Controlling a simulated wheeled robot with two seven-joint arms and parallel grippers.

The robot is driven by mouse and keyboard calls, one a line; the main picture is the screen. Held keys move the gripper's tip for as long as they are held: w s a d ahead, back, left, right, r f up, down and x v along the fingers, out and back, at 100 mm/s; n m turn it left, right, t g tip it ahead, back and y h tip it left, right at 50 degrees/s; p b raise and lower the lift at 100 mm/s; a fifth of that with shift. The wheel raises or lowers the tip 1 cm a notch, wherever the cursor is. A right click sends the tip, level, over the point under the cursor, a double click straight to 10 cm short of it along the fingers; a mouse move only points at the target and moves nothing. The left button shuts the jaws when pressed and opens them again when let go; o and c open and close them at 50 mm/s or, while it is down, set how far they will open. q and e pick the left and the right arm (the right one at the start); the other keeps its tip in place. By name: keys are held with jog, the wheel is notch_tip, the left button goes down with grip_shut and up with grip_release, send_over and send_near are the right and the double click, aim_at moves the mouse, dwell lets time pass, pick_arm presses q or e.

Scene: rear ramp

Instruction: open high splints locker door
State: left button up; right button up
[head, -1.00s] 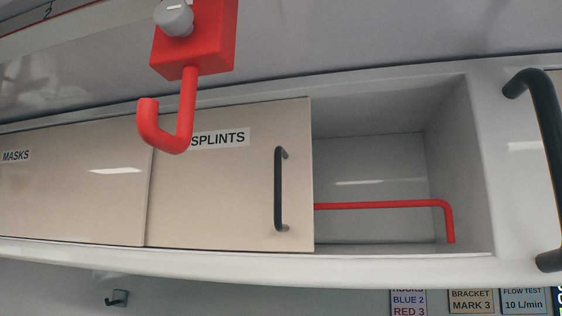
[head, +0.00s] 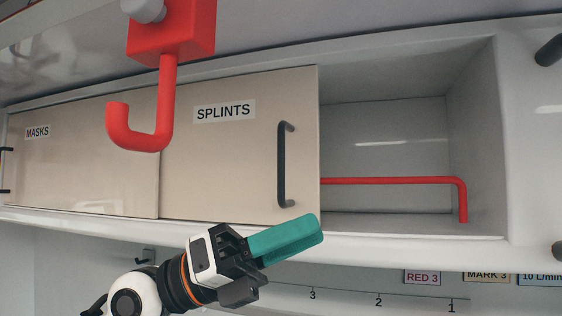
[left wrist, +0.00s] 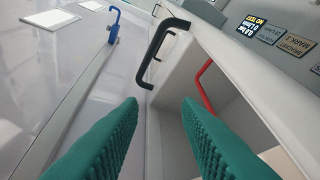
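The beige door labelled SPLINTS (head: 215,165) is the right one of two door panels in the head view. Its dark vertical handle (head: 281,165) is near its right edge. To its right is an open grey recess (head: 395,130) with a red bent rod (head: 400,181). My left gripper (head: 312,238) is in front of the locker's lower edge, just below the door handle and apart from it. In the left wrist view its two teal fingers (left wrist: 160,115) are spread with nothing between them. My right gripper is not in view.
A red hook (head: 165,100) hangs in front of the door's upper left. The MASKS panel (head: 90,160) lies to the left. A large dark bar handle (left wrist: 158,50) and a blue hook (left wrist: 113,25) show in the left wrist view. Label plates (head: 421,278) are below the locker.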

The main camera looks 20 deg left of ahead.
aim_at(281, 195)
pick_arm(q)
jog(key=s+a+r+n+t+y, duration=0.2)
jog(key=a+r+t+y, duration=0.7)
jog(key=a+y, duration=0.2)
jog(key=p+x, duration=0.6)
jog(key=x, duration=0.6)
jog(key=shift+w+f, duration=0.15)
jog(key=shift+w, duration=0.1)
jog(key=shift+a, duration=0.1)
grip_shut()
